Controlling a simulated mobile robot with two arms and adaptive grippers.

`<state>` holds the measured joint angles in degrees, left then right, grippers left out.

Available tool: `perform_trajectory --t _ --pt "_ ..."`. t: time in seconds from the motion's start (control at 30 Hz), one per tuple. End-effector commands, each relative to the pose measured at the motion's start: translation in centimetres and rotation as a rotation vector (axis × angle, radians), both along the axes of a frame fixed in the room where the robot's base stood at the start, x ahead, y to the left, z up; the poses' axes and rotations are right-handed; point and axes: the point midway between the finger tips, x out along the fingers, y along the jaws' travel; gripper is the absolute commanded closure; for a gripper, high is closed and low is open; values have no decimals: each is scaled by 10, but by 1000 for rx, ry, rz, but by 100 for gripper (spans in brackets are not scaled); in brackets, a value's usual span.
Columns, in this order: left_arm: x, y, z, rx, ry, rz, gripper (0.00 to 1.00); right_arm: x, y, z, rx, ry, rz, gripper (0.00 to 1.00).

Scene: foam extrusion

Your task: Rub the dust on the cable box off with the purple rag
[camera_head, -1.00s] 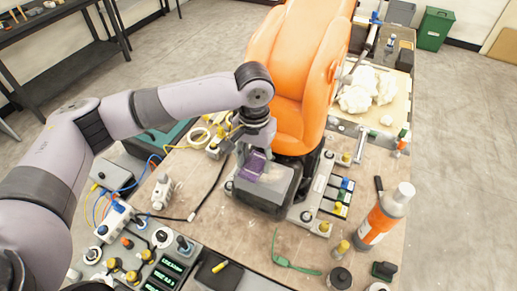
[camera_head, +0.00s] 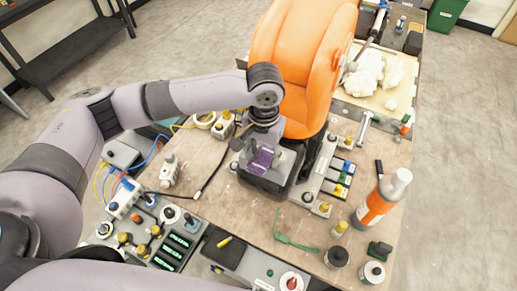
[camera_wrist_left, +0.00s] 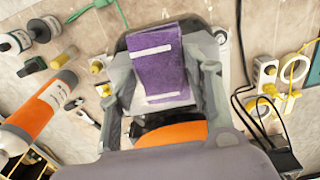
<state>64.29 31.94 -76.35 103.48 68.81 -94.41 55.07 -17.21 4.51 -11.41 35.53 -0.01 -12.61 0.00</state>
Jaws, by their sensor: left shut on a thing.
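The purple rag (camera_head: 263,157) is held in my left gripper (camera_head: 262,151), over the top of the cable box (camera_head: 268,185). The box is a dark block with a greyer top, in front of the orange machine. In the left wrist view the rag (camera_wrist_left: 158,65) hangs between the two grey fingers (camera_wrist_left: 165,85) and has pale strips across it. The dark edge of the box (camera_wrist_left: 124,44) shows behind it. Rag and fingers hide much of the box top, so I cannot tell how much dust is there. My right gripper is out of view.
An orange and white bottle (camera_head: 382,198) stands at the right of the table. A green strap (camera_head: 290,240) lies in front of the box. A connector panel (camera_head: 170,235) and cables are at the left. White foam (camera_head: 370,75) lies at the back.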

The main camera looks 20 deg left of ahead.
Motion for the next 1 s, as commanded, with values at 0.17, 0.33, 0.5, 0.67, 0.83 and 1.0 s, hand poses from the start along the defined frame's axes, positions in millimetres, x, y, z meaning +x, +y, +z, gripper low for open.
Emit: perform_trajectory --t 0.17,0.33,0.5,0.67,0.83,1.0 --pt "14 -3 -1 0 0 2 90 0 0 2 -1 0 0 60" --pt "21 -4 -2 -1 0 0 90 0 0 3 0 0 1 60" --pt "30 -6 -3 0 0 3 90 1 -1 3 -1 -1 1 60" --pt "41 -8 -5 0 0 2 90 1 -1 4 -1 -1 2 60" --pt "46 -8 -6 0 -1 1 90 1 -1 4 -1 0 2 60" --pt "58 -11 -4 0 -2 2 90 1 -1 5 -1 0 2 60"
